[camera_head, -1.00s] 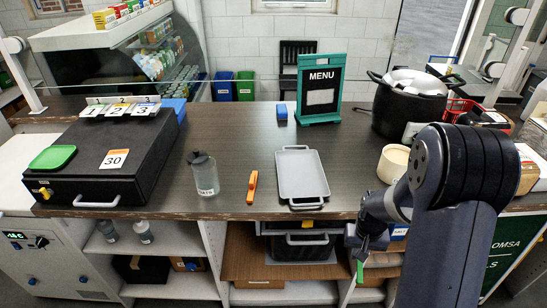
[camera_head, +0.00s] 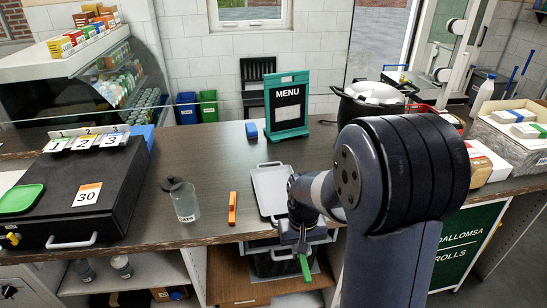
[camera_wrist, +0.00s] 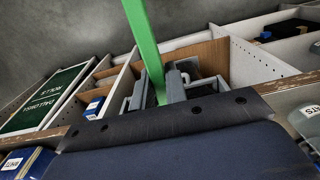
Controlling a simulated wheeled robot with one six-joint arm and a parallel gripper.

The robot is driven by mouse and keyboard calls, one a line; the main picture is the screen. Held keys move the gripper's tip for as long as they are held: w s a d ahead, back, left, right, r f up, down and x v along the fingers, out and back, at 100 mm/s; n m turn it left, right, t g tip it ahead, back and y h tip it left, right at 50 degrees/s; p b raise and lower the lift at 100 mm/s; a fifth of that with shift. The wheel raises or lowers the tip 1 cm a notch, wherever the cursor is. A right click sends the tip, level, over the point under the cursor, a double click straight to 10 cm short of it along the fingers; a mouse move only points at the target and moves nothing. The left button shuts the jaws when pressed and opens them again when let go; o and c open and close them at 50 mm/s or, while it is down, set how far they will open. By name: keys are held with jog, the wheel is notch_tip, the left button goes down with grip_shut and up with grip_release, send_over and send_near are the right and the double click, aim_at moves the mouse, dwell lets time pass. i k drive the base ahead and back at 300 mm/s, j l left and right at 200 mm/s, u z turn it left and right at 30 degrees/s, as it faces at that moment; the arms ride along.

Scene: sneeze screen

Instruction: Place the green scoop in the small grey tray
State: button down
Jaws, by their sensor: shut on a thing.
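The green scoop (camera_head: 305,267) hangs from my gripper (camera_head: 301,246), which is shut on it, in front of the counter's front edge. In the wrist view a long flat green part of the scoop (camera_wrist: 145,40) rises from between the fingers (camera_wrist: 158,92); the rest of its shape cannot be made out. The small grey tray (camera_head: 268,185) lies on the counter, behind and above my gripper in the head view. It looks empty, and my arm hides its right side.
A menu stand (camera_head: 288,105) and a black pot (camera_head: 365,103) are behind. Open shelves with a dark bin (camera_head: 268,265) lie below the counter edge.

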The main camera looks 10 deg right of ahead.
aim_at(275, 186)
jog(key=i, duration=1.15)
